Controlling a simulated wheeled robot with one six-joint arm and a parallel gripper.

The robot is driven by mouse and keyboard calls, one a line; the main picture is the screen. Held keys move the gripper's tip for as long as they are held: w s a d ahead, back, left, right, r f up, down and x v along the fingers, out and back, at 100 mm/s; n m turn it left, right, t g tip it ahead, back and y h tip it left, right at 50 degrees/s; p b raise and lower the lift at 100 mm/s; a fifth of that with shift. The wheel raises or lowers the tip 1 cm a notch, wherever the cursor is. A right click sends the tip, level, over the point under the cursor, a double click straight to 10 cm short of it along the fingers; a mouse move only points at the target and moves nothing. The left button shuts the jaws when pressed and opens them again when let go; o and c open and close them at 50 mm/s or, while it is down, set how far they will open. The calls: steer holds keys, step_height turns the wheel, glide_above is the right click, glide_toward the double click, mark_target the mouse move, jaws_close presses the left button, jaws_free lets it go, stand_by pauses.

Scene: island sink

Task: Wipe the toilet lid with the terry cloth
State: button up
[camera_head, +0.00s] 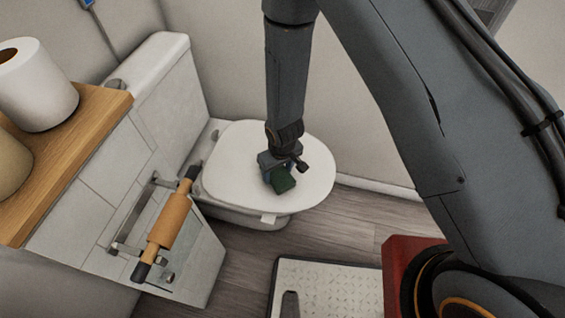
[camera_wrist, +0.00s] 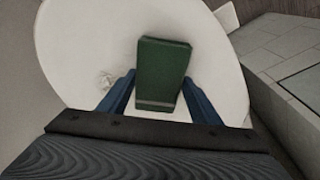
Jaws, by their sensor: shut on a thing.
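The white toilet lid (camera_head: 235,160) is down on the toilet, beyond the tiled ledge in the head view. It fills much of the wrist view (camera_wrist: 80,50). The terry cloth (camera_head: 282,181) is a dark green folded block over the middle of the lid. In the wrist view the cloth (camera_wrist: 162,72) sits between the two blue fingers of my gripper (camera_wrist: 160,95). My gripper (camera_head: 280,168) points down and is shut on the cloth. I cannot tell whether the cloth touches the lid. A small pale mark (camera_wrist: 105,79) shows on the lid left of the cloth.
A tiled half wall (camera_head: 150,130) stands left of the toilet, with a wooden shelf (camera_head: 75,150) and white roll (camera_head: 38,85) on it. A rail with an orange-brown roll (camera_head: 170,220) is fixed to its side. A wall is close behind the toilet.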

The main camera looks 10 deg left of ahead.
steer(key=shift+w+r+p, duration=0.2)
steer(key=shift+r+p, duration=0.15)
steer(key=shift+r, duration=0.9)
steer(key=shift+s+r+p, duration=0.1)
steer(key=shift+r+p, duration=0.15)
steer(key=shift+p, duration=0.05)
step_height(320, 180, up, 5)
steer(key=p, duration=0.5)
steer(key=shift+p, duration=0.35)
